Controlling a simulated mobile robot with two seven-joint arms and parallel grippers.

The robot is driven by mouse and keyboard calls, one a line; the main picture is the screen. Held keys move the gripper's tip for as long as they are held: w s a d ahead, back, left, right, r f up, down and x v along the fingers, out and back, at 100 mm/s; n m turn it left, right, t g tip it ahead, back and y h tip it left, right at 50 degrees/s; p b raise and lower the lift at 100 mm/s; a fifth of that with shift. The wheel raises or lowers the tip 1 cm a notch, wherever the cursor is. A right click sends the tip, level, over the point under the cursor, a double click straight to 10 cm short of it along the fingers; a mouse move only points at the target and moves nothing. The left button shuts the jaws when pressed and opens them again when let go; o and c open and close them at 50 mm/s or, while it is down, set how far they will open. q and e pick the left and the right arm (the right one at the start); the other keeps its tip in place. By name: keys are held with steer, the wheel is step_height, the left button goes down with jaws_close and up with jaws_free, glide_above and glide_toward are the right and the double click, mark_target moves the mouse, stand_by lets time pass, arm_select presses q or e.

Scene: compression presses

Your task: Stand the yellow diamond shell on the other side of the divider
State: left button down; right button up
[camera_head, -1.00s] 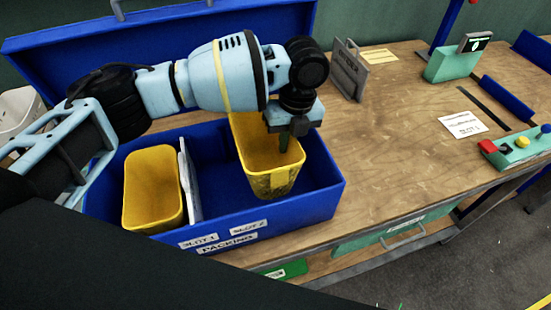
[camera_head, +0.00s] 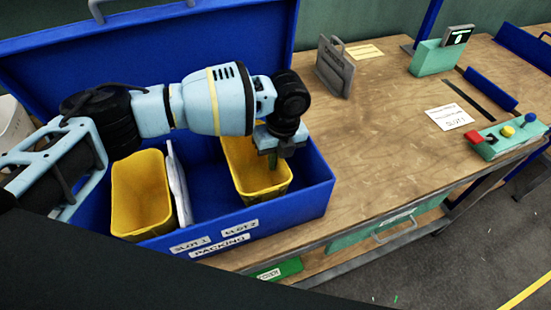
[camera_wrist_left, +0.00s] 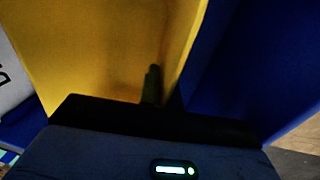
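A yellow shell (camera_head: 250,180) stands roughly upright in the right compartment of the blue case, by the SLOT 2 label. My left gripper (camera_head: 272,160) is over its right rear rim and looks shut on its wall. In the left wrist view the yellow wall (camera_wrist_left: 110,50) fills the upper left, with a dark finger (camera_wrist_left: 152,85) against it. The divider (camera_head: 179,185), a pale upright panel, stands to the left of this shell, apart from it. A second yellow shell (camera_head: 140,195) stands in the left compartment, by SLOT 1. The shells' undersides are hidden. My right gripper is out of view.
The blue case (camera_head: 314,203) has its lid (camera_head: 150,60) open at the back. A grey upright plate holder (camera_head: 335,67) stands on the wooden table (camera_head: 370,130) behind right. A green button box (camera_head: 510,140) is at far right. The table's middle is clear.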

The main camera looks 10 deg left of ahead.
arm_select(q)
steer(key=shift+f, duration=0.2)
steer(key=c, duration=1.6)
jaws_free()
steer(key=r, duration=0.4)
steer(key=d+r, duration=0.1)
steer(key=r, duration=0.7)
steer(key=shift+w+d+r, duration=0.15)
steer(key=shift+w, duration=0.25)
